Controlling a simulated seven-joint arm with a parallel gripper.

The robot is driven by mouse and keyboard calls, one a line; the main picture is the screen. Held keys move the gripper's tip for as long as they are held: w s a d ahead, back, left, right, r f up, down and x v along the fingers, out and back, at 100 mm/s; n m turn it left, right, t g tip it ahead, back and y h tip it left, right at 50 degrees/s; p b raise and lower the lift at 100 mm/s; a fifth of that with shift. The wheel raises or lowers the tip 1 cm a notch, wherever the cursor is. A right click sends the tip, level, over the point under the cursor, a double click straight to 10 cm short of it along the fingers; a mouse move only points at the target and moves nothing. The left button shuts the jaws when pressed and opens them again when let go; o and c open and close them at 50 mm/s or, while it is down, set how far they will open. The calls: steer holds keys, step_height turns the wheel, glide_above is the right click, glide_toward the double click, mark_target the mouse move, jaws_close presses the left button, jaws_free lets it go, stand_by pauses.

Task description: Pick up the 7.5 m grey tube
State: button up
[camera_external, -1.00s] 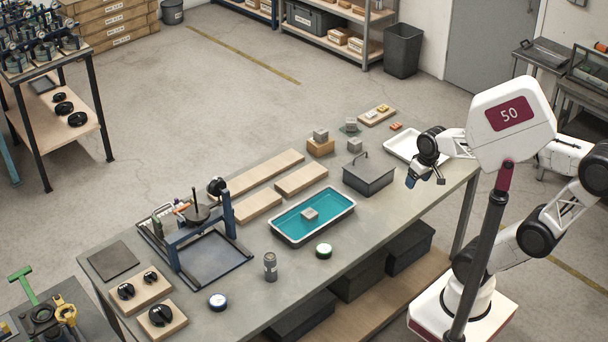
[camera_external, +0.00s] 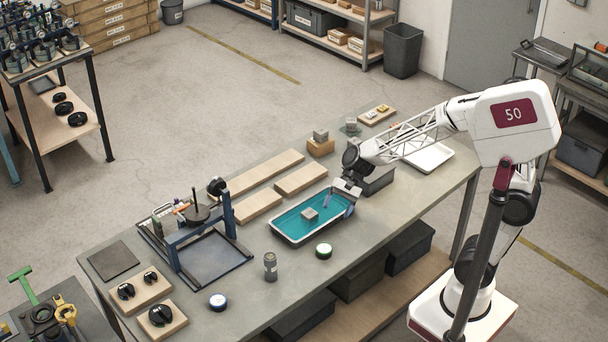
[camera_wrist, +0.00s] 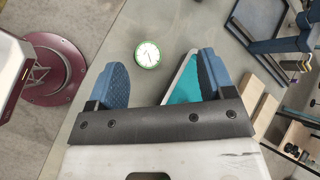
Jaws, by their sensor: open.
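The only grey tube-like thing on the table is a small upright grey cylinder with a darker top (camera_external: 270,267), near the front edge left of the teal tray. I cannot read a length on it. My gripper (camera_external: 341,201) is above the right end of the teal tray, right of and apart from the grey cylinder. In the wrist view my gripper (camera_wrist: 160,66) shows two blue fingers spread wide with nothing between them. I do not make out the grey cylinder in the wrist view.
The teal tray (camera_external: 288,236) holds a small grey block (camera_external: 310,214). A green-rimmed round dial (camera_external: 324,250) lies in front, also in the wrist view (camera_wrist: 148,54). A grey bin (camera_external: 380,181) stands behind my gripper.

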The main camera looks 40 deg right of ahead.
mark_target(270, 262)
steer(key=w+a+f+m+y, duration=0.2)
steer(key=w+a+f+m, duration=0.1)
steer(key=a, duration=0.6)
steer(key=w+a+f+m+y, duration=0.2)
steer(key=a+f+m, duration=0.3)
steer(key=a, duration=0.5)
steer(key=shift+w+a+f, duration=0.3)
steer(key=shift+w+f, duration=0.1)
steer(key=shift+f, duration=0.55)
steer(key=shift+x, duration=1.25)
steer(key=shift+a, duration=0.15)
steer(key=shift+x, duration=2.45)
steer(key=shift+w+a+r, duration=0.1)
steer(key=shift+r, duration=0.1)
steer(key=shift+c, duration=0.2)
